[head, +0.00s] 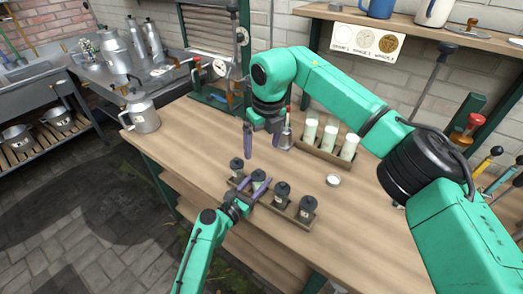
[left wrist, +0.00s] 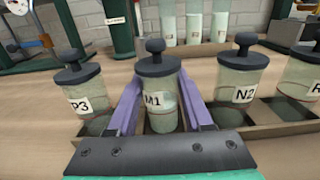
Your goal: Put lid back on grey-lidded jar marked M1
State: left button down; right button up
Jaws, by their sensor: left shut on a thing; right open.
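The jar marked M1 (left wrist: 160,108) is clear glass with pale contents, and its dark grey knobbed lid (left wrist: 157,66) rests on its top. It stands in the wooden rack, and also shows in the head view (head: 258,178). My left gripper (head: 251,187) is shut on jar M1, with a purple finger on each side of its body in the left wrist view. My right gripper (head: 262,142) is open and empty above the bench, behind the rack.
Jars P3 (left wrist: 84,98) and N2 (left wrist: 240,85) stand either side of M1, with another jar (left wrist: 302,72) farther right. A small white round dish (head: 333,180) sits on the bench. Several pale bottles (head: 329,136) stand behind. A metal can (head: 143,115) stands at left.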

pick_arm(q)
jog(key=shift+c, duration=1.2)
grip_release()
jog(key=shift+f, duration=0.1)
jog(key=b+v, duration=0.2)
jog(key=v, duration=1.2)
jog(key=shift+s+a, duration=0.2)
